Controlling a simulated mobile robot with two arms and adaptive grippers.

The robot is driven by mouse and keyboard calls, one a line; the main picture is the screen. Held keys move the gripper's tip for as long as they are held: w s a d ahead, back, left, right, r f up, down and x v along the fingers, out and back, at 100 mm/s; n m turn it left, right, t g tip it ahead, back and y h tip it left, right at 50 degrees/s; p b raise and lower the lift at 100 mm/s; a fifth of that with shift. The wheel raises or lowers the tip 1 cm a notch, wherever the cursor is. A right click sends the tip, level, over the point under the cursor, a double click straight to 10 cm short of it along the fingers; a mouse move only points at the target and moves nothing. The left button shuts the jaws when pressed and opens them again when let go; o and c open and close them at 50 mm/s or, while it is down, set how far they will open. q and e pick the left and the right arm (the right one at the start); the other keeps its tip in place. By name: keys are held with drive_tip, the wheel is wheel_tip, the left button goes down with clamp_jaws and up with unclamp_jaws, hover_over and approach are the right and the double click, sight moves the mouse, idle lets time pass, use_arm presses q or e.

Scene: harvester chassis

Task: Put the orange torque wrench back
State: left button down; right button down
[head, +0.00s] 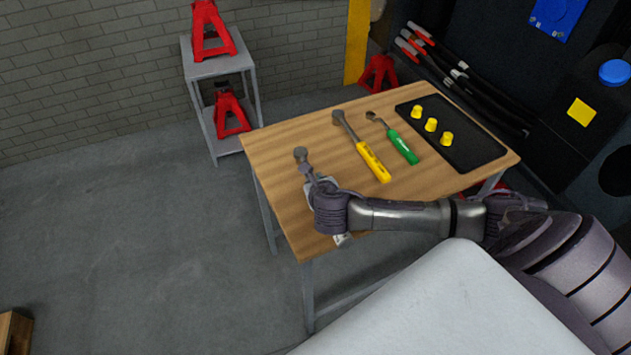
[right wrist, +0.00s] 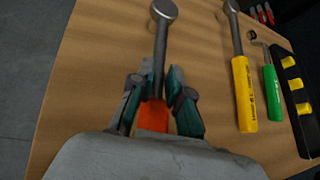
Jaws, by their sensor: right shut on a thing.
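The orange torque wrench (right wrist: 153,116) shows in the right wrist view, its grey shaft and round head pointing away from me and its orange handle between the fingers. In the head view its head (head: 301,154) lies over the left part of the wooden table (head: 280,145), and my arm hides the handle. My right gripper (right wrist: 160,92) is shut on the handle. The wrench is at or close above the table top; I cannot tell if it touches. My left gripper is not in view.
A yellow-handled wrench (head: 373,162) and a green-handled wrench (head: 402,148) lie right of the orange one. A black tray (head: 470,150) with yellow caps (head: 431,125) is at the table's right. A grey shelf with red jack stands (head: 212,35) stands behind left.

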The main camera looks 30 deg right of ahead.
drive_tip(key=shift+f, duration=0.3)
drive_tip(key=c, duration=1.1)
unclamp_jaws()
drive_tip(key=shift+s+a+r, duration=0.1)
drive_tip(key=shift+s+r, duration=0.15)
drive_tip(key=v, duration=1.1)
drive_tip(key=shift+s, duration=0.25)
